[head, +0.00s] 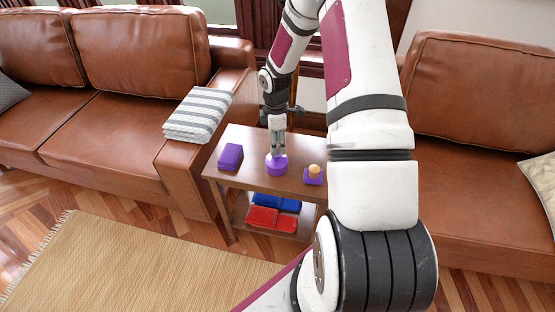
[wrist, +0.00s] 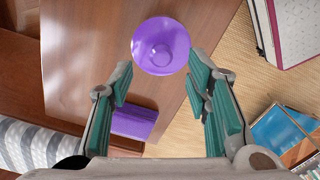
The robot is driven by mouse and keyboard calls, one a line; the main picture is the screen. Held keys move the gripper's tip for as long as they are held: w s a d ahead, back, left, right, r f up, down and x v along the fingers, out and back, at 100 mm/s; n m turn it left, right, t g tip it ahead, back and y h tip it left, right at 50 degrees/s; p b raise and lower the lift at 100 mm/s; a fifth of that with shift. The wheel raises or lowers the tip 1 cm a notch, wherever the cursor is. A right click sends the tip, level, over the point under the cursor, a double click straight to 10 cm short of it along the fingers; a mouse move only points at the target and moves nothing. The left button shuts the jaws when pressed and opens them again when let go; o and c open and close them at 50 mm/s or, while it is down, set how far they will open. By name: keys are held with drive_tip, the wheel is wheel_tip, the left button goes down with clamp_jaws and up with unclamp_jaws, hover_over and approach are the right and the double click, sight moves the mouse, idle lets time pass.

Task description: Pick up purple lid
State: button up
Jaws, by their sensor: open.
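The purple lid (head: 276,165) is round and sits on the wooden side table, near its front edge. In the wrist view the lid (wrist: 160,46) is a disc with a small knob in its middle, seen from above. My gripper (head: 277,149) points down right over the lid. In the wrist view my gripper (wrist: 158,82) is open and empty, with the lid ahead of and between the line of its green-padded fingers. The fingertips partly cover the lid's top in the head view, so I cannot tell whether they touch it.
A purple box (head: 230,157) stands left of the lid. A purple block with an orange-brown knob (head: 314,174) stands to its right. Red boxes (head: 272,219) and blue boxes (head: 277,202) lie on the lower shelf. Brown sofas (head: 140,110) flank the table (head: 250,143).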

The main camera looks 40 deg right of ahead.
sight(277, 158)
wheel_tip(277, 158, down, 5)
drive_tip(key=shift+f+b, duration=0.2)
drive_tip(key=shift+b, duration=0.15)
drive_tip(key=shift+s+r, duration=0.1)
drive_tip(key=c, duration=0.3)
clamp_jaws()
